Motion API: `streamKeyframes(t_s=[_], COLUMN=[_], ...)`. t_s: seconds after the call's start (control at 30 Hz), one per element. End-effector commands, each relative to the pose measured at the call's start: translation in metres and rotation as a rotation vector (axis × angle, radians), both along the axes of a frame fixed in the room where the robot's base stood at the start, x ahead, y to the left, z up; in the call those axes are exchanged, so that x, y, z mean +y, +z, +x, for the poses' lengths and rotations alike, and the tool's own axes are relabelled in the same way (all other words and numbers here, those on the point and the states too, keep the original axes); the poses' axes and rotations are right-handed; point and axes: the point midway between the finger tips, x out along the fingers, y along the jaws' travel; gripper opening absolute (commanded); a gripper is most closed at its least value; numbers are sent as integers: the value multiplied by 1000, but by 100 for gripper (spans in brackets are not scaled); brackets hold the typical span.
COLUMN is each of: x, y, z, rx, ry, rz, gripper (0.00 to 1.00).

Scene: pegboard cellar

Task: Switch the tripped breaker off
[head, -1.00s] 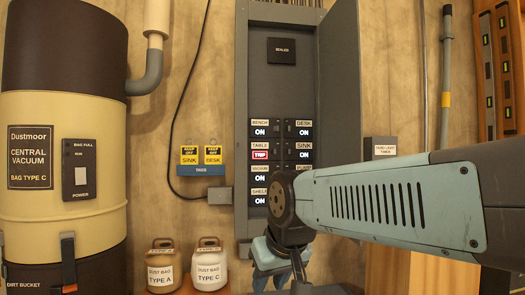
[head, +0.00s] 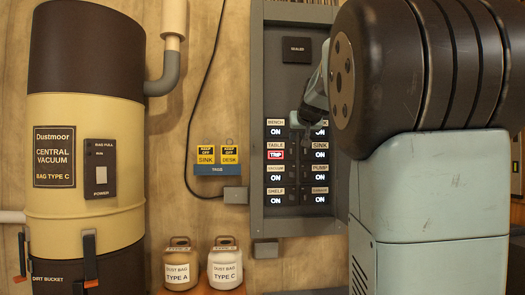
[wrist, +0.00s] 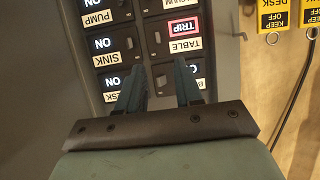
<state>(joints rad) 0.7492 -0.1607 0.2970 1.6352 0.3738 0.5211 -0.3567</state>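The grey breaker panel (head: 258,205) stands open on the wall with two columns of labelled breakers. The TABLE breaker (head: 276,154) in the left column shows a red-framed TRIP; it also shows upside down in the wrist view (wrist: 182,28), with a small dark switch (wrist: 157,38) beside its label. The other readable breakers show ON. My gripper (head: 301,117) is in front of the panel near the top breaker row. In the wrist view my gripper (wrist: 160,78) has its two fingers apart with nothing between them, pointing toward the TABLE and SINK row. Finger contact with the panel cannot be told.
KEEP OFF tags for SINK (head: 206,155) and DESK (head: 229,155) hang on a blue TAGS holder (head: 222,170) left of the panel. A central vacuum (head: 85,160) stands further left. My arm hides the right side.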

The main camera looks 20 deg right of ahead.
Motion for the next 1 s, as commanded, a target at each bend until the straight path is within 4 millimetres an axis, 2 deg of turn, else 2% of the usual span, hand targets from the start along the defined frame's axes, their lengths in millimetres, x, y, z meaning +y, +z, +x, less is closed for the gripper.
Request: streamKeyframes(t_s=[0.1,0.27,0.8,1.0], x=[-7,-12,-32,-38], y=[3,-3,-36,-44], z=[6,20,94,114], rx=[-10,-10,-8,-10], ry=[-6,-6,-3,-4], rz=[-2,0,1,-1], gripper=[35,35,35,35])
